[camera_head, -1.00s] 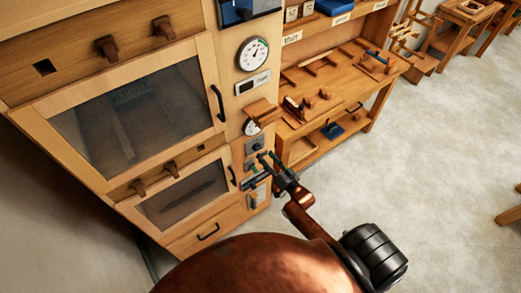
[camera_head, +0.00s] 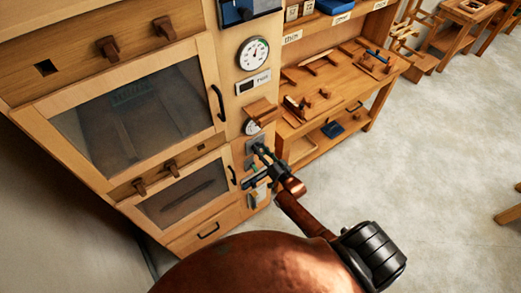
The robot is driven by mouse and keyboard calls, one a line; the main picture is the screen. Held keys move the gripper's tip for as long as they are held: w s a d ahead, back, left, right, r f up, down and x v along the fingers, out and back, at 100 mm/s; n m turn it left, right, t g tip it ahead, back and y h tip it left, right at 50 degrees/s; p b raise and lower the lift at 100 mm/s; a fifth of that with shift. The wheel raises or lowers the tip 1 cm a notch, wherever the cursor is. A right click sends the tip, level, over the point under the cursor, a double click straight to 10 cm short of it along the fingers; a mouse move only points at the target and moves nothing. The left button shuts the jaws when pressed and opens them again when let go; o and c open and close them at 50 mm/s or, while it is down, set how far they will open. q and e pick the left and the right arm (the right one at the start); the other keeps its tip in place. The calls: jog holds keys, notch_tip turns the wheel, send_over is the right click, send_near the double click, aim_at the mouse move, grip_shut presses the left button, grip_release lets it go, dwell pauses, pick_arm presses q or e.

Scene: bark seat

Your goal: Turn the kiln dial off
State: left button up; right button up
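The kiln (camera_head: 150,110) is a light wooden cabinet with two dark windowed doors, on the left of the head view. A narrow control panel runs down its right side. A round white dial (camera_head: 251,127) is partly hidden under a small wooden ledge. Just below it, a small grey plate with a knob (camera_head: 251,144) is mostly covered by my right gripper. My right gripper (camera_head: 253,167) is at the lower panel, its dark fingers apart with nothing visible held. Whether it touches the panel cannot be told. My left gripper is not in view.
A round gauge (camera_head: 253,53) and a small display (camera_head: 254,82) sit higher on the panel. Black door handles (camera_head: 218,103) stick out left of it. A wooden workbench (camera_head: 335,80) with tools stands to the right. The pale floor (camera_head: 430,170) there is mostly clear.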

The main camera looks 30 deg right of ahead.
jog(key=c, duration=0.6)
jog(key=shift+n, duration=0.4)
jog(key=n+b, duration=0.2)
jog(key=n, duration=0.5)
jog(key=n+b, duration=0.3)
jog(key=n, duration=0.5)
jog(key=n+b, duration=0.3)
jog(key=n, duration=0.5)
jog(key=shift+a+f, duration=0.25)
jog(key=shift+a, duration=0.05)
jog(key=shift+b, duration=0.3)
jog(key=o, duration=1.2)
jog(key=shift+r, duration=0.1)
jog(key=shift+s, duration=0.1)
